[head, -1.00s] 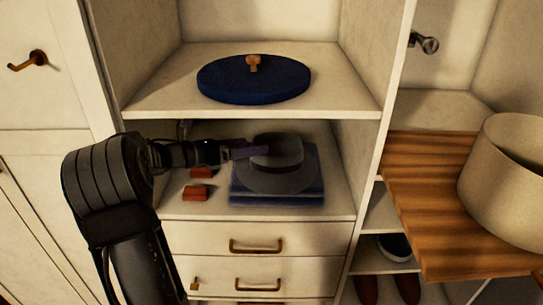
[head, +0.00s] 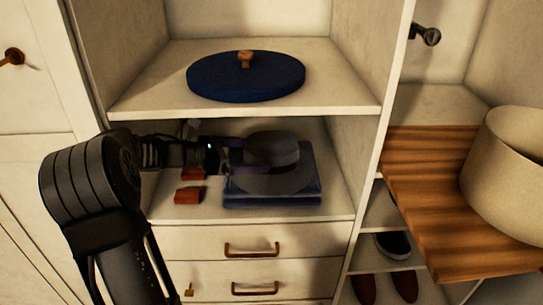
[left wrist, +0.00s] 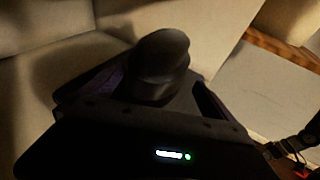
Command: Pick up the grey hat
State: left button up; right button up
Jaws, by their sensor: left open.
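The grey hat (head: 272,158) has a round crown and a wide brim. It lies on folded blue cloth (head: 305,180) in the lower shelf compartment. My left gripper (head: 250,155) reaches in from the left, with its open jaws at the left side of the hat's crown. In the left wrist view the hat (left wrist: 160,60) stands dark between the spread fingers of my left gripper (left wrist: 155,90). That view is too dark to tell whether the fingers touch it. My right gripper is not in the head view.
A blue round lid-like item (head: 246,78) lies on the shelf (head: 140,98) above the hat. Red blocks (head: 188,193) sit left of the cloth. Drawers (head: 205,240) are below. A beige pot (head: 505,175) stands on a wooden board (head: 425,180) at the right, with shoes (head: 400,285) underneath.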

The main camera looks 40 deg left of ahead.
aim_at(266, 155)
pick_arm(q)
jog(key=p+x, duration=0.1)
jog(key=x, duration=0.4)
jog(key=shift+w, duration=0.1)
jog(key=shift+c, duration=0.2)
dwell(0.4)
jog(key=c, duration=1.1)
